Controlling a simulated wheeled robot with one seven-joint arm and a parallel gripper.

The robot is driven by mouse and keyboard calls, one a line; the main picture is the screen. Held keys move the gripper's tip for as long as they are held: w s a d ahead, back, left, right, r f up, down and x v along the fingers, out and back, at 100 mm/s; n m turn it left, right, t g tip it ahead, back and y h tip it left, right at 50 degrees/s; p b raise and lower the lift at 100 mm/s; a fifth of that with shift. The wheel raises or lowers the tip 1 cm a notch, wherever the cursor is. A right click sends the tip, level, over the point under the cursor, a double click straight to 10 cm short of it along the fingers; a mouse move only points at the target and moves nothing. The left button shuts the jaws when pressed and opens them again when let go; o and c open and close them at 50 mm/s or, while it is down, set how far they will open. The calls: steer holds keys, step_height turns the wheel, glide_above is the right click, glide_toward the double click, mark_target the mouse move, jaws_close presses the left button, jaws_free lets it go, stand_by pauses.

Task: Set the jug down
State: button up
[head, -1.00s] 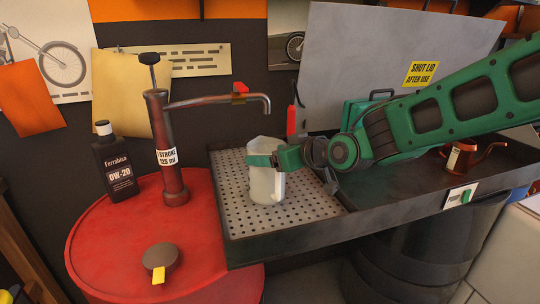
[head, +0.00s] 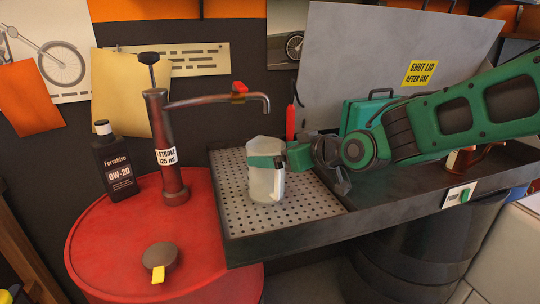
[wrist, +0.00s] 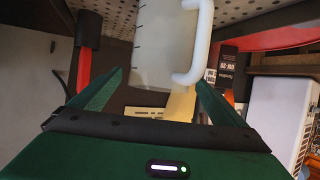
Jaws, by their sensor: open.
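The jug (head: 265,185) is a pale translucent vessel. It stands upright on the perforated plate of the dark tray (head: 320,223), below and near the end of the pump spout (head: 215,102). My gripper (head: 268,161) is open at the jug's upper part, with one green finger across its near side; the other finger is hidden in the head view. In the wrist view the jug (wrist: 160,45) shows ahead between the spread fingers, with gaps on both sides. Its white handle (wrist: 203,45) is on the right, and graduation marks are on its left.
The red drum (head: 110,230) on the left carries the pump, a dark oil bottle (head: 115,165) and a round cap with a yellow tab (head: 160,257). A green case (head: 362,117) stands behind my arm. A copper can (head: 462,160) is partly hidden by my arm.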

steer(key=v, duration=0.8)
steer(key=shift+s+d, duration=0.25)
steer(key=shift+s, duration=0.1)
steer(key=shift+r, duration=0.1)
steer(key=s+d+f+m+g+h, duration=0.1)
steer(key=s+d+f+m+h, duration=0.15)
steer(key=d, duration=0.45)
steer(key=s+d+f+m+g+h, duration=0.1)
steer(key=d+f+h, duration=0.1)
steer(key=d+f, duration=0.3)
steer(key=s+d+f+m+g+h, duration=0.1)
steer(key=s+d+f+m+h, duration=0.15)
steer(key=d, duration=0.55)
steer(key=s+d+f+m+g, duration=0.1)
steer(key=s+d+m+g, duration=0.1)
steer(key=s+d, duration=0.2)
steer(key=s+d+f+m+g, duration=0.2)
steer(key=s+d+m+g, duration=0.1)
steer(key=s, duration=0.7)
steer(key=s+d+f+m+g+h, duration=0.1)
steer(key=s+d+f+m+g, duration=0.1)
steer(key=s+d, duration=0.3)
steer(key=s+m, duration=0.1)
steer(key=s, duration=0.1)
steer(key=shift+s+d+f+g, duration=0.2)
steer(key=shift+s+d+g, duration=0.05)
steer(key=shift+s+g, duration=0.1)
